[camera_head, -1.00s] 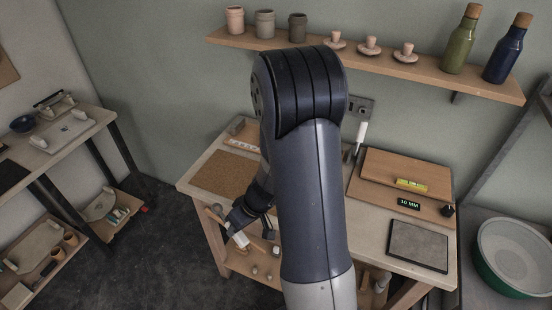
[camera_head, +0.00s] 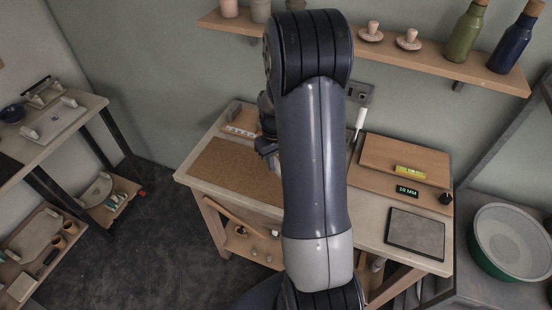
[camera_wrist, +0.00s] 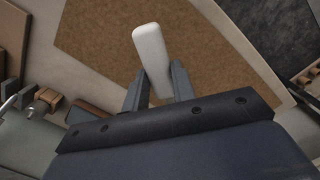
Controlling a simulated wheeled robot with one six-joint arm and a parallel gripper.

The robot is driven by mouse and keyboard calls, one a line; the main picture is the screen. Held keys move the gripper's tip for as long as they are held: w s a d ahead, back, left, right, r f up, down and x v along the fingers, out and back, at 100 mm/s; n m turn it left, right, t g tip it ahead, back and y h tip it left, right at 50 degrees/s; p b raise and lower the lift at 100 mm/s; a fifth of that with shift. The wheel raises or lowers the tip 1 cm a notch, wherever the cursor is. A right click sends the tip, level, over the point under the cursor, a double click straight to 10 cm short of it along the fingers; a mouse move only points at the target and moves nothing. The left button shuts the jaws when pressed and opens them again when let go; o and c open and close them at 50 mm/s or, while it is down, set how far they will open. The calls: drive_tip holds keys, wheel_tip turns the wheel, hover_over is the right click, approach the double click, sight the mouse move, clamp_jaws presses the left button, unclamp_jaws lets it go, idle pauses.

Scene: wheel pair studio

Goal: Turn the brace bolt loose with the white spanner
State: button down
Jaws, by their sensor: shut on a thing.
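My gripper (camera_wrist: 158,84) is shut on a white, round-ended bar (camera_wrist: 150,46), which looks like the white spanner's handle. The bar points away from the fingers, over the brown cork mat (camera_wrist: 95,30); its jaw end does not show. In the head view my gripper (camera_head: 267,147) is a dark shape behind my arm, above the back of the mat (camera_head: 235,172), and the bar is hidden there. I cannot make out the brace bolt in either view.
The wooden bench (camera_head: 192,178) carries a wooden board (camera_head: 405,155), a yellow level (camera_head: 410,171), a small display reading 10 MM (camera_head: 407,191) and a dark grey pad (camera_head: 415,232). A shelf (camera_head: 430,65) with bottles hangs behind. A green-rimmed basin (camera_head: 510,240) stands right.

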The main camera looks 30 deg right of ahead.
sight(277, 183)
drive_tip(key=shift+r, duration=0.1)
wheel_tip(277, 183, down, 6)
drive_tip(key=b, duration=0.5)
drive_tip(key=shift+f, duration=0.2)
idle(0.3)
drive_tip(key=shift+f+b, duration=0.55)
drive_tip(key=c, duration=1.1)
unclamp_jaws()
drive_tip(key=shift+r, duration=0.1)
drive_tip(key=r, duration=1)
drive_tip(key=shift+w+a+r, duration=0.1)
drive_tip(key=shift+w+r, duration=0.15)
drive_tip(key=shift+r, duration=0.15)
